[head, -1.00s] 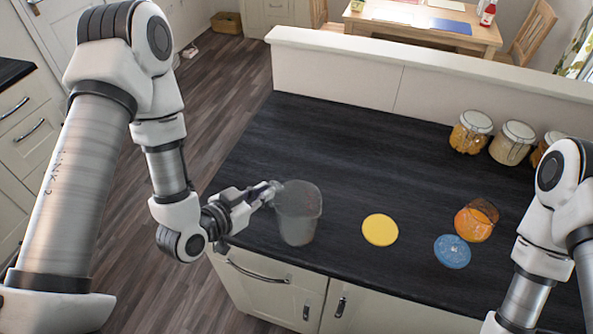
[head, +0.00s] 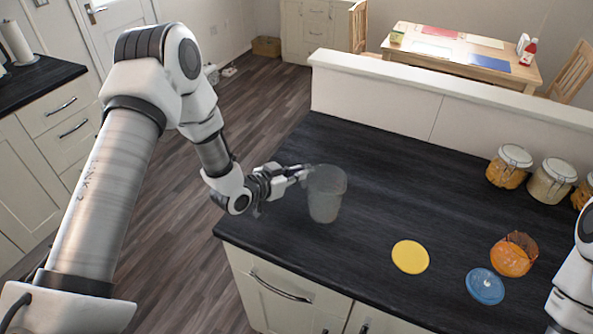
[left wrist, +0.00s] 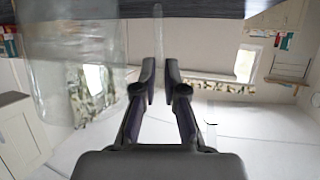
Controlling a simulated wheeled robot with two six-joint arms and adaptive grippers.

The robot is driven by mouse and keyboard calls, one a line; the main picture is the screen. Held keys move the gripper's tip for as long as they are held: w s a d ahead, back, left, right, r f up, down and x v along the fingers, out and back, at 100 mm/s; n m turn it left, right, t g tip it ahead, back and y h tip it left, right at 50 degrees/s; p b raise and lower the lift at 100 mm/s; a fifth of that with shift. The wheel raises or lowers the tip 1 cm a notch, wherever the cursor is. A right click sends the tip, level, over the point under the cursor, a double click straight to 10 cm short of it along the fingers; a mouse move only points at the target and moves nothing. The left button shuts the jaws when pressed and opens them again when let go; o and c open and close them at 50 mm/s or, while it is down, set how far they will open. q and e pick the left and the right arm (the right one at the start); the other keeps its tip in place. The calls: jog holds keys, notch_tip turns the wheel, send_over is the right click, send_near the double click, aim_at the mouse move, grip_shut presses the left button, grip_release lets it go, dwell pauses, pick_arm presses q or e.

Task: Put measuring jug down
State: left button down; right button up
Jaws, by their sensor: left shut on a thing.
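The measuring jug (head: 325,195) is clear grey and see-through. It is upright over the dark counter, left of the yellow disc. My left gripper (head: 303,172) reaches it from the left and is shut on its handle side. In the left wrist view, which is upside down, the jug (left wrist: 70,70) fills the left, and a thin clear strip, seemingly its handle, runs between the fingertips (left wrist: 160,75). I cannot tell whether the jug's base touches the counter. My right gripper is out of view; only part of that arm shows at the right edge.
The counter (head: 400,185) is bare behind and right of the jug. A yellow disc (head: 410,257), a blue disc (head: 485,286) and an orange container (head: 513,256) lie to the right. Several jars (head: 509,167) stand at the back right, by a low white wall (head: 385,100).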

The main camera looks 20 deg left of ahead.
pick_arm(q)
jog(key=shift+w+f, duration=0.15)
jog(key=shift+f, duration=0.4)
jog(key=shift+s+a, duration=0.1)
jog(key=shift+s, duration=0.1)
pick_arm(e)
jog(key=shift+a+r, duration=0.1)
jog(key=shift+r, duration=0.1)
pick_arm(q)
jog(key=shift+f+b, duration=0.1)
jog(key=shift+b, duration=0.2)
jog(key=c, duration=1.2)
grip_release()
jog(key=shift+w, duration=0.1)
jog(key=shift+c, duration=0.2)
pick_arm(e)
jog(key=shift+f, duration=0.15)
